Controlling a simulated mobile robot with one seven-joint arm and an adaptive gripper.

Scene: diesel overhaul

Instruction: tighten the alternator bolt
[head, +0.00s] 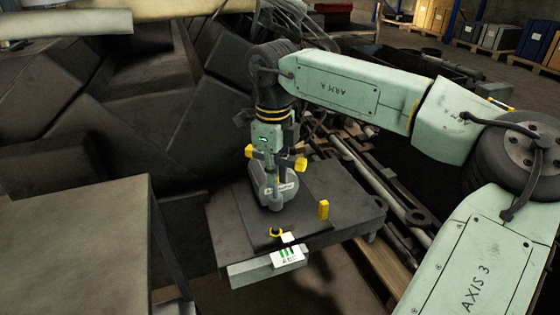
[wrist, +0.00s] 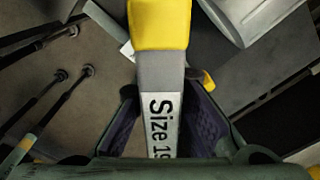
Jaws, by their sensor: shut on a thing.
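My gripper (head: 275,164) points down above a dark work table, close to a grey rounded housing with a label (head: 282,188), probably the alternator. In the wrist view my gripper (wrist: 162,115) is shut on a grey tool handle (wrist: 158,85) lettered "Size 1…", the rest cut off. The handle has a yellow end (wrist: 160,24). A grey cylindrical body (wrist: 240,15) is beside that end at the upper right; I cannot tell whether they touch. I cannot pick out the alternator bolt with certainty.
The dark table (head: 345,205) bears a yellow upright piece (head: 323,210) and a small yellow-and-black piece (head: 276,232). A white tag with green marks (head: 288,257) is at its front edge. Rods and pipes (head: 390,190) lie at the right; large dark blocks (head: 130,140) fill the left.

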